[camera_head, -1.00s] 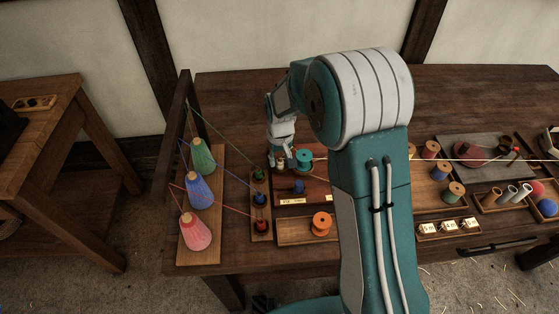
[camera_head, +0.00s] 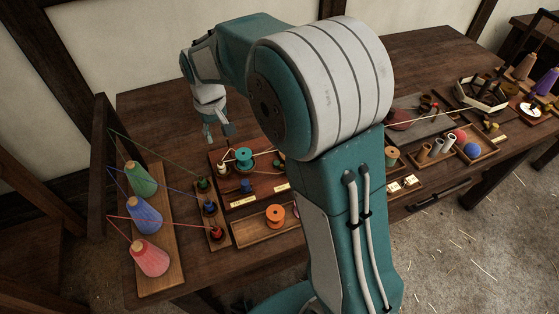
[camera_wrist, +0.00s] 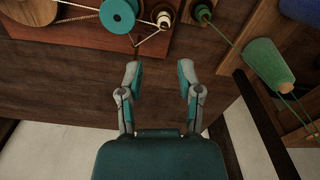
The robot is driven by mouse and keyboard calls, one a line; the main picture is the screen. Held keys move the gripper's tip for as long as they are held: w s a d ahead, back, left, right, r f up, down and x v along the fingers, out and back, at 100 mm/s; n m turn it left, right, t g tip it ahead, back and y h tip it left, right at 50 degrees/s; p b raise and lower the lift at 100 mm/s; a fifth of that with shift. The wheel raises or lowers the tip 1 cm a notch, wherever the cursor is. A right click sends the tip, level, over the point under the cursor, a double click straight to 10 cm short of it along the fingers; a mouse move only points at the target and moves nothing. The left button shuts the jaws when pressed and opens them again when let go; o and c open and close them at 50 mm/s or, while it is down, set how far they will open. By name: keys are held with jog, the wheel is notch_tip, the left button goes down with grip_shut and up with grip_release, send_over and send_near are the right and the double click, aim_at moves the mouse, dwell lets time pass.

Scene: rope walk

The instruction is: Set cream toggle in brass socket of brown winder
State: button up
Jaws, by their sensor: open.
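My gripper (camera_wrist: 159,75) is open, with only bare table showing between its fingers in the wrist view. In the head view my gripper (camera_head: 219,134) hangs above the table, just behind the red-brown board (camera_head: 234,194). A small cream piece (camera_head: 222,169), probably the toggle, is on the board's left end beside the teal spool (camera_head: 244,158). In the wrist view a cream-topped peg (camera_wrist: 163,17) with cord at it stands beside the teal spool (camera_wrist: 117,15). A round brown wooden piece (camera_wrist: 30,9), possibly the winder, is cut by the frame edge. I cannot make out the brass socket.
Green (camera_head: 140,179), blue and pink yarn cones stand at the left, their threads running to small bobbins. An orange spool (camera_head: 275,214) sits in the front tray. My arm hides the middle of the table. The table behind the board is clear.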

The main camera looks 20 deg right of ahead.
jog(key=s+d+r+m+t, duration=0.1)
jog(key=s+d+r, duration=0.2)
jog(key=s, duration=0.5)
jog(key=s+d+r+m+t, duration=0.1)
jog(key=s+d+r+t, duration=0.1)
jog(key=s, duration=0.6)
jog(key=s+d+r+t, duration=0.2)
jog(key=s+d+r, duration=0.2)
jog(key=s, duration=0.5)
jog(key=shift+d+r+m, duration=0.2)
jog(key=shift+r+m, duration=0.2)
jog(key=shift+r, duration=0.4)
jog(key=shift+s, duration=0.15)
